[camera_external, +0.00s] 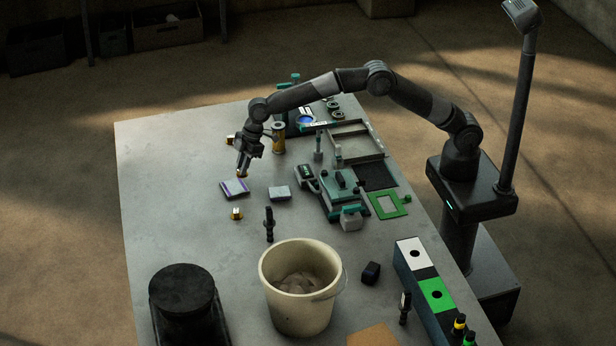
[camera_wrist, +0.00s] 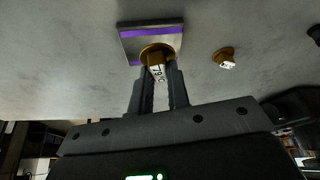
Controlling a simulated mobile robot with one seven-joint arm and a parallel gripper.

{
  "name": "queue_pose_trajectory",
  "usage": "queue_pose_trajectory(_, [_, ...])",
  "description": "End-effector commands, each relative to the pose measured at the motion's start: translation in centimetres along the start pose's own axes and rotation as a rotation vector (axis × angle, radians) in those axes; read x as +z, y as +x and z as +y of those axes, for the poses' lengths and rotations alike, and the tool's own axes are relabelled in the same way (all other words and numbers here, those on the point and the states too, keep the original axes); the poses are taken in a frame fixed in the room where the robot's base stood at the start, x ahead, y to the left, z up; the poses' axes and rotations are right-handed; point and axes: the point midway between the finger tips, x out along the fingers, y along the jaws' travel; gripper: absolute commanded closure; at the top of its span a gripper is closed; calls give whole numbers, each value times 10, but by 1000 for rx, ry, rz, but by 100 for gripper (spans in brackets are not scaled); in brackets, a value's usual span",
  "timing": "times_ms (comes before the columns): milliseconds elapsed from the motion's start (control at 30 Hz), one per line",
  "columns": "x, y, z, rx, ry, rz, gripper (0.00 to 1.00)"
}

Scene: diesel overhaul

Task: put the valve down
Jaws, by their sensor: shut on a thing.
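My gripper (camera_external: 243,166) is shut on a brass valve (camera_wrist: 157,51) that carries a white label with dark print. In the wrist view my two fingers (camera_wrist: 158,82) stand either side of the label, with the round brass part beyond their tips. In the external view only a bit of the held valve (camera_external: 241,174) shows under the fingers. It is at the far edge of a grey plate with a purple stripe (camera_external: 234,187). This plate also shows behind the valve in the wrist view (camera_wrist: 133,36). Whether the valve touches the plate, I cannot tell.
Another brass piece (camera_external: 236,214) stands nearer on the table (camera_external: 160,200), and one more (camera_external: 230,140) lies behind my gripper. A small grey block (camera_external: 279,193) and a dark upright tool (camera_external: 269,226) are to the right. A cream bucket (camera_external: 272,290) stands in front.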

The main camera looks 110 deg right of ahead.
Motion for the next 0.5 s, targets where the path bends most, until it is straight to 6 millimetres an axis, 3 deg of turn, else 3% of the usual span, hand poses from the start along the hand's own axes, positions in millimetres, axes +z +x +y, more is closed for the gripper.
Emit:
queue_pose_trajectory(333, [13, 35, -1, 0, 1, -1, 100])
queue_pose_trajectory(500, [15, 38, 0, 1, 0, 0, 100])
